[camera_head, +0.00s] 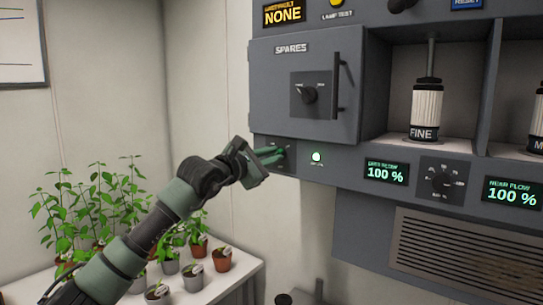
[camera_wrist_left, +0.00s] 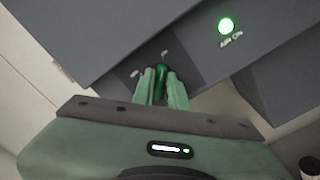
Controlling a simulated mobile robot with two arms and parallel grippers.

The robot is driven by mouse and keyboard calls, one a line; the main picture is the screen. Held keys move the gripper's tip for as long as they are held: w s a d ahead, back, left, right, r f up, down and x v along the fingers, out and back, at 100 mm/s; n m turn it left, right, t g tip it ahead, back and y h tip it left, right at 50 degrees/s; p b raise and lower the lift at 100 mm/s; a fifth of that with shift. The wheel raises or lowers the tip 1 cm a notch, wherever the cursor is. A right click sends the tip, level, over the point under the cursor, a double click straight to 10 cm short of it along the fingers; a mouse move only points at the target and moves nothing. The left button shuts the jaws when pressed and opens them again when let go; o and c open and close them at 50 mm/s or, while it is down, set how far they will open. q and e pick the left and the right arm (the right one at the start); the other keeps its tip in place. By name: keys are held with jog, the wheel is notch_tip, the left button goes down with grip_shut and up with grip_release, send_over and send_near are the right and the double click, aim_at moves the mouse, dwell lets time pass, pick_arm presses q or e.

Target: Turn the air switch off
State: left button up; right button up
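The air switch sits on a small dark plate (camera_head: 291,153) at the lower left of the grey cabinet, mostly hidden behind my left gripper (camera_head: 281,154). In the left wrist view, the green-tinted switch lever (camera_wrist_left: 162,72) shows between the two fingertips of my left gripper (camera_wrist_left: 161,80). The fingers are close together and appear to be shut on the lever, with its lower part hidden between them. The "AIR ON" lamp (camera_head: 316,157) beside the switch is lit green; it also shows in the left wrist view (camera_wrist_left: 227,26). My right gripper is not in view.
Above the switch is the closed "SPARES" door (camera_head: 276,85) with a knob and bar handle. To the right are a flow display (camera_head: 386,173) reading 100 % and a dial (camera_head: 441,182). Potted plants stand on a white table (camera_head: 236,274) at lower left, below my arm.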

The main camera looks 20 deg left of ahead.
pick_arm(q)
grip_shut()
jog(key=shift+w+a+n+b, duration=0.1)
jog(key=shift+a+n+b, duration=0.1)
jog(key=shift+n+b, duration=3.5)
jog(key=shift+w+a+n+b, duration=0.15)
jog(key=shift+n+b, duration=1.9)
jog(key=shift+n, duration=3.25)
jog(key=shift+s+r, duration=0.1)
